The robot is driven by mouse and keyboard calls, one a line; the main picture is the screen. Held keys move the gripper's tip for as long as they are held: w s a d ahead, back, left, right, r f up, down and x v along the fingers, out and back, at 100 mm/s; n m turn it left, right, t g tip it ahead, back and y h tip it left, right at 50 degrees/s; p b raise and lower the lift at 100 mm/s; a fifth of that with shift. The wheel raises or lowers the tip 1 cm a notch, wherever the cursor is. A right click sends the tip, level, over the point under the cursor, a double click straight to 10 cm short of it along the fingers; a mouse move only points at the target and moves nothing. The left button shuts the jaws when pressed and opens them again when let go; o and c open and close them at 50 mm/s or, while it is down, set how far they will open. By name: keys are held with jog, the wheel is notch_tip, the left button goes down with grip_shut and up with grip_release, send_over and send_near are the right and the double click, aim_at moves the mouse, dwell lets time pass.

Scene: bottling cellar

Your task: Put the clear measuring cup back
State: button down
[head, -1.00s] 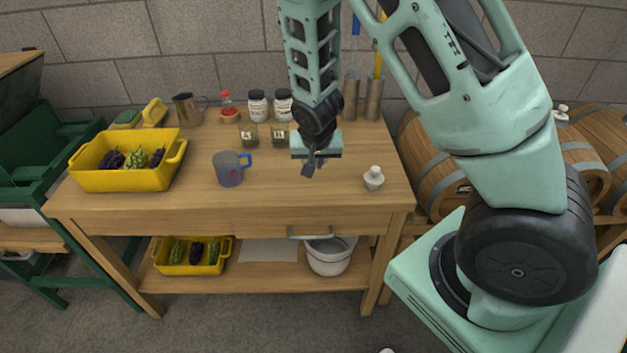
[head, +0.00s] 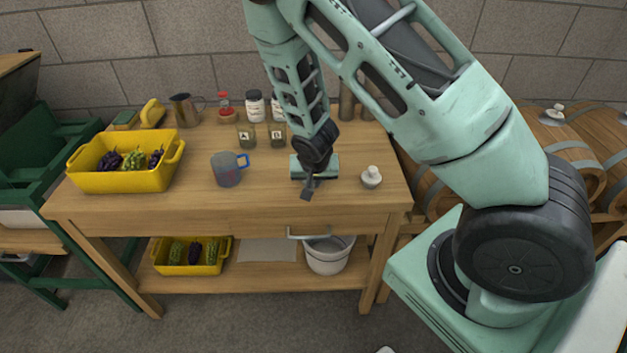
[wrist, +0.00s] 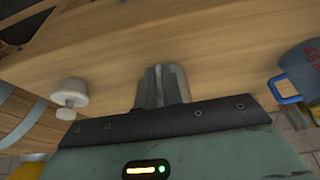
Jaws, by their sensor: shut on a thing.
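The measuring cup (head: 227,171), greyish and see-through with red marks and a blue handle, stands upright on the workbench (head: 190,202), left of my gripper. It also shows at the right edge of the wrist view (wrist: 305,70), apart from my fingers. My gripper (head: 307,189) points down over the front part of the bench, between the cup and a white knobbed stopper (head: 371,177). In the wrist view its grey fingers (wrist: 163,86) are close together. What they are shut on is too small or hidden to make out.
A yellow crate (head: 125,180) with dark and green produce stands at left. Jars labelled A (head: 245,136) and B (head: 278,136), a metal jug (head: 186,110) and bottles line the back.

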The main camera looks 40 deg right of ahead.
jog(key=c, duration=1.5)
grip_release()
jog(key=shift+c, duration=0.2)
jog(key=shift+r, duration=0.1)
jog(key=v, duration=1.2)
jog(key=s+a+r+n+g+y, duration=0.1)
jog(key=s+a+r+n, duration=0.1)
jog(key=s+a+n, duration=0.3)
jog(key=s+a+r+g+y, duration=0.1)
jog(key=s+a+r+y, duration=0.1)
jog(key=a, duration=0.5)
jog(key=s+a+r+n, duration=0.3)
jog(key=s+a+n, duration=0.1)
jog(key=s, duration=0.3)
jog(key=s+a+r+n+g, duration=0.1)
jog(key=s+a+r+n, duration=0.2)
jog(key=s, duration=0.4)
jog(key=a+n, duration=0.1)
jog(key=n, duration=0.1)
jog(key=shift+s+r+n+g+b, duration=0.3)
jog(key=shift+r, duration=0.05)
